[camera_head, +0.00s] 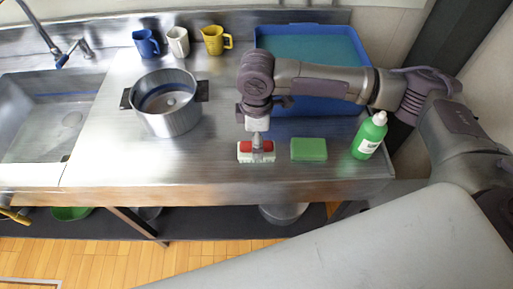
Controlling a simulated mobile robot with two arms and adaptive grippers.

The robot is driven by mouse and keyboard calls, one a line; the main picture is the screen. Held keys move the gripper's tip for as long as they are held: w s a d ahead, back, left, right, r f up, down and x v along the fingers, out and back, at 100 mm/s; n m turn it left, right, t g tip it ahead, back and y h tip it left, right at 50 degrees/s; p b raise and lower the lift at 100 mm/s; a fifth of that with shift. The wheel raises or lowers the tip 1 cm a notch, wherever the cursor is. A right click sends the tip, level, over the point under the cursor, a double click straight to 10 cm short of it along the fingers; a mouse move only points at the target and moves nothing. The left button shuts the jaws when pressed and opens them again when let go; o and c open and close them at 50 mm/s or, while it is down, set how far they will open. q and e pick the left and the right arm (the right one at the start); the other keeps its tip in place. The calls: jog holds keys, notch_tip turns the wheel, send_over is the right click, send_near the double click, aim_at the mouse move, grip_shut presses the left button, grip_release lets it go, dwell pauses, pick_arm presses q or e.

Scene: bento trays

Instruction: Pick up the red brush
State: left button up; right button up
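The red brush (243,147) lies on the steel counter near its front edge, red on top with a pale lower part. My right gripper (257,144) points straight down over the brush's middle. Its fingertips reach the brush's top and hide part of it. The fingers are too small in this view to tell whether they are open or closed on it. My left gripper is out of view.
A green sponge (309,149) lies just right of the brush, with a green bottle (369,136) beyond. A blue tub (350,47) stands behind my arm. A steel pot (167,117), several cups and a sink (30,147) are left. The counter left of the brush is clear.

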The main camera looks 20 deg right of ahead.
jog(key=shift+s+f, duration=0.2)
jog(key=shift+f, duration=1.75)
jog(key=c, duration=1.3)
